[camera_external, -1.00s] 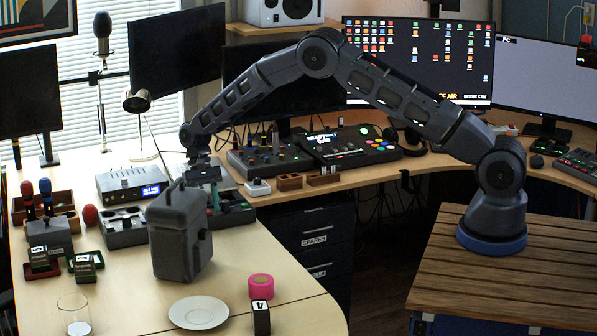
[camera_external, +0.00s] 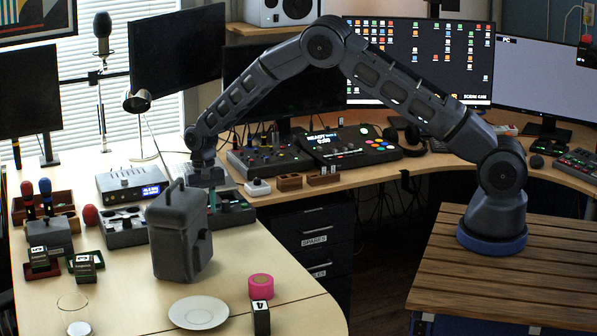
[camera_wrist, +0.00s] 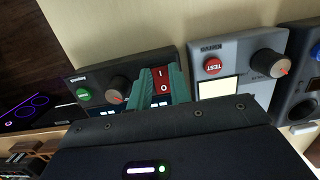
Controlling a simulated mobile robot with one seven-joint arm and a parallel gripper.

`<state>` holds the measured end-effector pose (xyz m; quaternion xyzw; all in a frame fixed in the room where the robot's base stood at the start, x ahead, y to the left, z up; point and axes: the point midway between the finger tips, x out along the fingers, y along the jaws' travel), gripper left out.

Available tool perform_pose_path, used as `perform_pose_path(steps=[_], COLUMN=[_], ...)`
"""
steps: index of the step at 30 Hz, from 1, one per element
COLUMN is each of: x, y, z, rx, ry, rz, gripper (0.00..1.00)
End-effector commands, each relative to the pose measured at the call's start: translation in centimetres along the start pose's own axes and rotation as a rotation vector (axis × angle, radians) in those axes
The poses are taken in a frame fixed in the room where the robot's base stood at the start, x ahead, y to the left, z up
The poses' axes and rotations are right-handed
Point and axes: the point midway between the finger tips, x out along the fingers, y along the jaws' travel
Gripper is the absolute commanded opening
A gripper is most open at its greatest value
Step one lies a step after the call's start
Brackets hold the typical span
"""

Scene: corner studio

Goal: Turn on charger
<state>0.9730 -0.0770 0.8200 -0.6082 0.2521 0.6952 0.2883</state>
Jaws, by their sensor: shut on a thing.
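In the wrist view, a dark box (camera_wrist: 93,77) has a green button, a black knob and a red rocker switch (camera_wrist: 161,73) marked I and O. I take this box as the charger, but its label is not readable. My gripper (camera_wrist: 163,88) has its teal fingers on either side of the rocker, shut on it. Which way the rocker is tipped I cannot tell. In the external view my gripper (camera_external: 211,202) reaches down at the dark box (camera_external: 234,209), partly hidden behind the grey canister.
A grey box (camera_wrist: 228,55) with a red TEST button and knob stands close beside the dark box. The tall grey canister (camera_external: 180,240) stands in front of my gripper. A white saucer (camera_external: 199,313), a pink roll (camera_external: 261,286) and a glass (camera_external: 74,313) are nearer the front.

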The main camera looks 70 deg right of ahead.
Motion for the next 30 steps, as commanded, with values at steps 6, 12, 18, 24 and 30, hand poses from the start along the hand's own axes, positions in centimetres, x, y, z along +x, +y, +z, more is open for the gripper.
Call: perform_pose_path(steps=[6, 12, 18, 24, 30], x=[0.0, 0.0, 0.0, -1.4, -4.8], y=[0.0, 0.0, 0.0, -0.1, -0.1], z=[0.0, 0.0, 0.0, -0.1, -0.1], rx=[0.0, 0.0, 0.0, -0.001, -0.002], ry=[0.0, 0.0, 0.0, 0.002, 0.002], rz=[0.0, 0.0, 0.0, -0.002, -0.002], gripper=[0.0, 0.42, 0.42, 0.42, 0.42])
